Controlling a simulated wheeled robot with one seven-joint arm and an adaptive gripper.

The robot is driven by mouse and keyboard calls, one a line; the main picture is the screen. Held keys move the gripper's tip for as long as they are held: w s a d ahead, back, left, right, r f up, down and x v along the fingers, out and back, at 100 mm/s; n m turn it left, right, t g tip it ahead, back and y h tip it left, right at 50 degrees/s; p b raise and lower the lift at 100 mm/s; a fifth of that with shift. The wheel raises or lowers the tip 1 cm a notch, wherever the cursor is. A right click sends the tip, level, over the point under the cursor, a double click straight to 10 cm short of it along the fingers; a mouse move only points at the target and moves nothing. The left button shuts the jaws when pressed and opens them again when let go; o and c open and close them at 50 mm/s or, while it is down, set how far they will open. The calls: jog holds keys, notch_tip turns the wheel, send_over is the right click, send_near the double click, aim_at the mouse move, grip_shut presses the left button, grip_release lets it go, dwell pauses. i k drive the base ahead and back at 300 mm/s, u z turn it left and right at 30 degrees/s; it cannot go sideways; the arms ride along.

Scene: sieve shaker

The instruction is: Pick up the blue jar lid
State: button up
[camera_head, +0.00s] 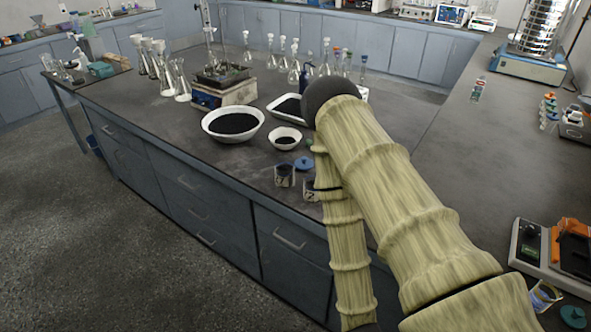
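A round blue jar lid (304,163) with a small raised knob lies on the dark bench top, near its front edge. Two small labelled jars stand close by: an open one (284,176) just in front of the lid and another (310,189) partly hidden by my arm. A second blue lid (573,316) lies at the bottom right, beside a jar (545,295). My sleeved arm crosses the middle of the picture, right of the first lid. My gripper is not in view.
A large white bowl of dark grains (233,136) and a smaller bowl (285,143) stand behind the lid. Flasks (179,80) and a hotplate-like device (222,90) stand farther back. A balance (545,250) sits at right. The right bench has clear room (470,150).

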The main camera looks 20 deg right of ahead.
aim_at(304, 164)
jog(key=u, duration=1.2)
jog(key=i, duration=2.75)
jog(key=z, duration=2.8)
